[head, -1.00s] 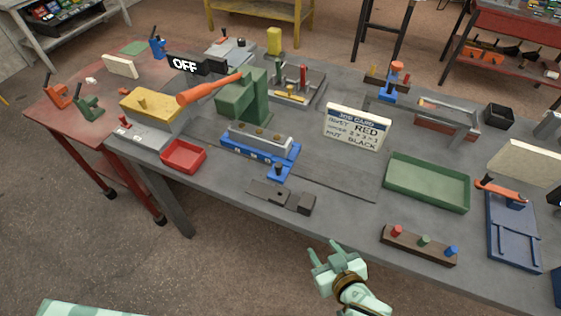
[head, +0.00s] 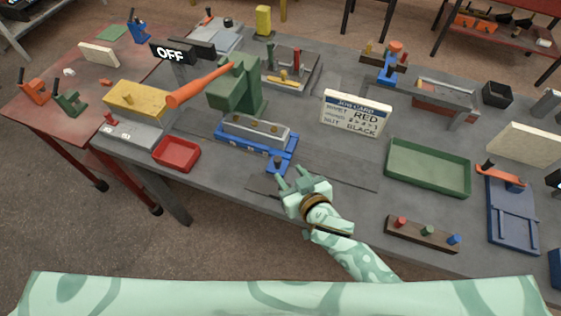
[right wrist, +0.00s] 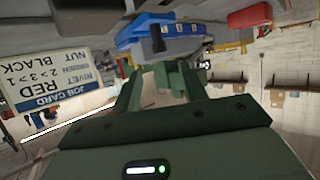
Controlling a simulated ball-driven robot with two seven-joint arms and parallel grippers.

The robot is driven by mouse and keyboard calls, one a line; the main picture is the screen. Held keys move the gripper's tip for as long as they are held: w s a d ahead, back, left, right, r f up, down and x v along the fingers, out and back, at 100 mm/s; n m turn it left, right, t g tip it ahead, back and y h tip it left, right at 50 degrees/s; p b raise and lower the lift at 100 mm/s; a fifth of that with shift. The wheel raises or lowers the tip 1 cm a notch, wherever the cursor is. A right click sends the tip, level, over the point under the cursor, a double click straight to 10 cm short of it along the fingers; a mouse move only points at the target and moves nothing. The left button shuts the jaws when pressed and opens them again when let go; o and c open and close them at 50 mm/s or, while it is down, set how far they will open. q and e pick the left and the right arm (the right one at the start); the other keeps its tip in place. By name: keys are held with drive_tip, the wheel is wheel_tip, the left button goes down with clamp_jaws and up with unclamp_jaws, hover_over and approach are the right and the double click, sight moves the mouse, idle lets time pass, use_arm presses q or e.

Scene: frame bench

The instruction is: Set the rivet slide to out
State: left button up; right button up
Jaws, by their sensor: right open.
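The rivet slide appears to be the blue slide (head: 226,143) at the front of the green press (head: 236,90). It carries a grey block (head: 255,131) with brass-coloured studs. A blue tongue with a dark knob (head: 278,160) sticks out at its near right end. My right gripper (head: 291,178) is open and empty, just in front of the knob and apart from it. In the right wrist view its fingers (right wrist: 160,72) point at the blue slide (right wrist: 180,47) and the dark knob (right wrist: 158,40). My left gripper is not in view.
A dark flat plate (head: 262,186) lies at the bench edge, partly hidden by my gripper. A job card (head: 355,115) stands behind to the right. A red tray (head: 177,154) sits left, a green tray (head: 428,168) right. A peg block (head: 423,234) is near the front edge.

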sight(279, 160)
drive_tip(key=b+x, duration=0.1)
drive_tip(key=x, duration=0.6)
drive_tip(key=shift+s, duration=0.1)
clamp_jaws()
